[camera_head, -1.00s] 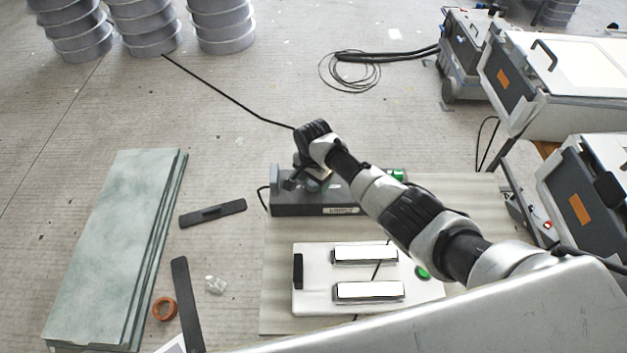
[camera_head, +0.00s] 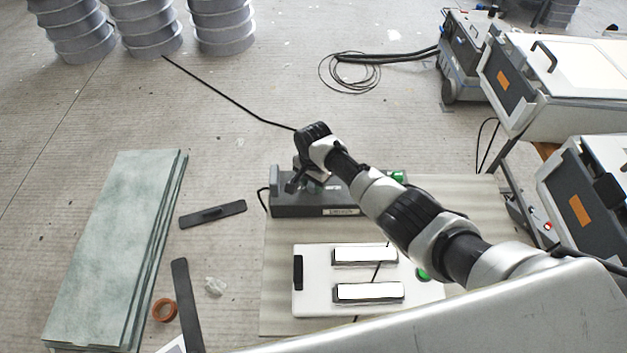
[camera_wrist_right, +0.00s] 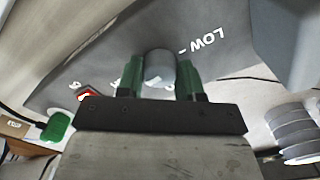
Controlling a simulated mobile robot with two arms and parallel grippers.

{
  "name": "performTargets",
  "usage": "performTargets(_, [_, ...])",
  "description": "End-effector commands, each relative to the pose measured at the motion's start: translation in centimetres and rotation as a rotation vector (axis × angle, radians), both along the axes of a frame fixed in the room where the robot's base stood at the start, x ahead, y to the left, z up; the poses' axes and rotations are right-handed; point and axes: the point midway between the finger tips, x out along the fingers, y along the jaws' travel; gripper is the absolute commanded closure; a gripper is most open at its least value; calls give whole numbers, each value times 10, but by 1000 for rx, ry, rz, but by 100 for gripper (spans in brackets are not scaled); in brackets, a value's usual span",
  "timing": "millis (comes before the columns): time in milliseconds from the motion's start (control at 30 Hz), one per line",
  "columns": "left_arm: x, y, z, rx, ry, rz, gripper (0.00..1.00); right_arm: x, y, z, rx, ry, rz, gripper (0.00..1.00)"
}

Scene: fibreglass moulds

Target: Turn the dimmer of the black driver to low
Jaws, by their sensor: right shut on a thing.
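The black driver (camera_head: 345,211) is a dark box on the board, with a pale label on its front side. My right gripper (camera_head: 308,182) is over its left part, and my forearm crosses its right part. In the right wrist view the dimmer knob (camera_wrist_right: 159,69) is a grey cylinder with a white mark. It sits between the green fingertips of my right gripper (camera_wrist_right: 160,78), which is shut on it. The word "LOW" (camera_wrist_right: 203,40) is printed on the dark panel, up and right of the knob. A red mark (camera_wrist_right: 88,95) lies to its left. My left gripper is out of view.
A white panel (camera_head: 315,278) with two lit bars lies in front of the driver on a pale board (camera_head: 275,322). Green slabs (camera_head: 112,240) and dark strips (camera_head: 212,214) lie to the left. Grey machines (camera_head: 570,200) stand at the right. A black cable (camera_head: 225,98) crosses the floor behind.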

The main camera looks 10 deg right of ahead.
Motion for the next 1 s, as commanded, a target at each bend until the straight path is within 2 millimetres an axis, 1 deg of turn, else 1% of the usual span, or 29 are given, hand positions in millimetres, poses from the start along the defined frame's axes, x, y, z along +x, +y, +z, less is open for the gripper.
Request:
performTargets(267, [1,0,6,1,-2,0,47,0,0,1,1,-1,178,87])
performTargets(1000, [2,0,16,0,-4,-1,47,0,0,0,0,-1,878,87])
